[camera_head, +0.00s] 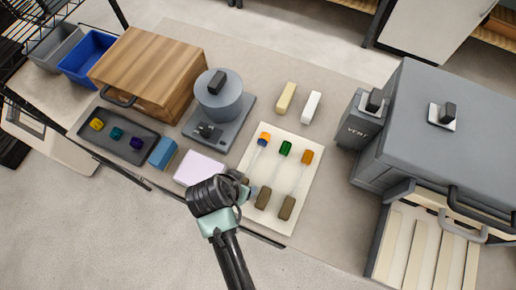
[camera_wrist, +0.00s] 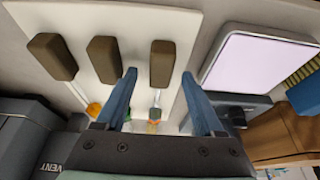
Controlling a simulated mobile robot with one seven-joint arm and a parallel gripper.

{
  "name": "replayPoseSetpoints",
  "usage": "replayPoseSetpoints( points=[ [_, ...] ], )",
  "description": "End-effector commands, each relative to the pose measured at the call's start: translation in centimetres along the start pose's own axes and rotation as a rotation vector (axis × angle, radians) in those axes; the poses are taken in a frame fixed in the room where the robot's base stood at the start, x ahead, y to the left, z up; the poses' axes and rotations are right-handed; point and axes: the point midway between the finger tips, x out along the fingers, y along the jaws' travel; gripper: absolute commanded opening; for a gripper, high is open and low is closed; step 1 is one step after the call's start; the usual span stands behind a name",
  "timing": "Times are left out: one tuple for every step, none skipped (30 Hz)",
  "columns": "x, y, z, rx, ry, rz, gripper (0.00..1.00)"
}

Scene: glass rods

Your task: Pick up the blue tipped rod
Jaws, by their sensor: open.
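Three thin clear rods lie on a cream board (camera_head: 300,225). The blue tipped rod (camera_head: 264,142) is the leftmost in the head view, with orange beside the blue. The green tipped rod (camera_head: 286,148) is in the middle and the orange tipped rod (camera_head: 307,157) on the right. My gripper (camera_head: 250,190) is open and empty over the near left of the board, at the near end of the leftmost rod. In the wrist view, a brown block (camera_wrist: 162,62) and a thin rod show between the spread fingers. My gripper base partly hides the tips there.
Two more brown blocks (camera_wrist: 104,58) (camera_wrist: 52,55) sit beside the first. A pale pad (camera_head: 200,168) and a grey device (camera_head: 218,100) stand left of the board. A large grey vent box (camera_head: 440,130) stands right. Clear table lies between board and vent box.

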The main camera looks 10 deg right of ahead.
Motion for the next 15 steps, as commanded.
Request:
replayPoseSetpoints(
  points=[
    [0.16, -0.01, -0.01, 0.000, 0.000, 0.000, 0.70],
    [0.21, -0.01, 0.00, 0.000, 0.000, 0.000, 0.70],
    [0.23, -0.01, 0.00, 0.000, 0.000, -0.001, 0.70],
    [0.22, -0.02, -0.01, 0.001, 0.000, -0.001, 0.70],
    [0.21, -0.02, -0.01, 0.000, 0.000, -0.001, 0.70],
    [0.20, -0.02, -0.01, 0.000, 0.000, -0.001, 0.70],
    [0.20, -0.02, -0.01, 0.000, 0.000, -0.001, 0.70],
    [0.20, -0.02, -0.01, 0.000, 0.000, -0.001, 0.66],
    [0.19, -0.02, -0.02, 0.000, 0.000, -0.001, 0.59],
    [0.19, -0.03, -0.02, 0.000, 0.000, -0.001, 0.54],
    [0.18, -0.03, -0.02, 0.000, 0.000, -0.001, 0.48],
    [0.18, -0.03, -0.02, 0.000, 0.000, -0.001, 0.41],
    [0.18, -0.03, -0.02, 0.000, 0.000, -0.001, 0.36],
    [0.17, -0.03, -0.02, 0.000, 0.000, -0.001, 0.30],
    [0.17, -0.03, -0.02, 0.000, 0.000, -0.001, 0.23]
  ],
)
